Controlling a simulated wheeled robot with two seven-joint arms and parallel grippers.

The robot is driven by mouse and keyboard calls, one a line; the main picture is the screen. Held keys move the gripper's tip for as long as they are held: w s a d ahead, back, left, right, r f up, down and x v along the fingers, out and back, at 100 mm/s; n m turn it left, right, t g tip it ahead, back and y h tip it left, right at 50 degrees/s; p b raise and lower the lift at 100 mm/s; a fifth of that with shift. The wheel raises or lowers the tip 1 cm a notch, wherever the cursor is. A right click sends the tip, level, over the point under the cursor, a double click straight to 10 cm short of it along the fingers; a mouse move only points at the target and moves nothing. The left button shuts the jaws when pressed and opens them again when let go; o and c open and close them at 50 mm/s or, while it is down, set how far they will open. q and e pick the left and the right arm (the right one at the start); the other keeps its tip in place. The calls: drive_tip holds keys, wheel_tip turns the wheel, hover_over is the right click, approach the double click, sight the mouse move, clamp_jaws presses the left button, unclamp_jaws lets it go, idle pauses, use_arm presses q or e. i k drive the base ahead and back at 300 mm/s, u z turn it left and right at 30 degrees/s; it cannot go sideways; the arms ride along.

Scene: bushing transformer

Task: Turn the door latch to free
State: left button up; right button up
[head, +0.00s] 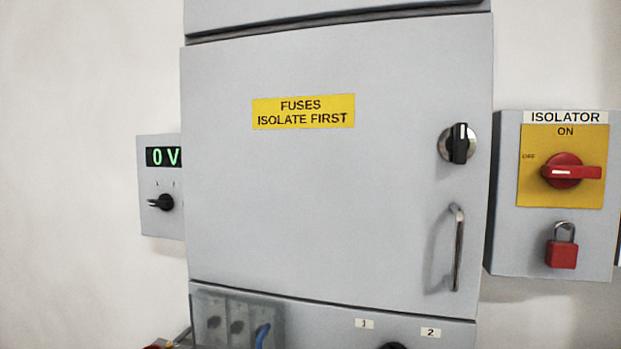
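The door latch (460,143) is a black knob on a round silver plate, near the right edge of the grey cabinet door (300,200). Its black grip stands upright. The door is closed, with a yellow label (303,111) reading "FUSES ISOLATE FIRST". A metal pull handle (458,248) is mounted upright below the latch. Neither of my grippers is in the head view.
At right, an isolator box carries a red rotary handle (572,171) lying horizontal, with a red padlock (562,246) below. At left, a small box (160,220) shows "0 V" above a black selector. A lower panel (310,318) holds several fittings.

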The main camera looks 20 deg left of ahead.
sight(457, 145)
drive_tip(key=z, duration=2.8)
drive_tip(key=i, duration=2.3)
drive_tip(key=u, duration=3.35)
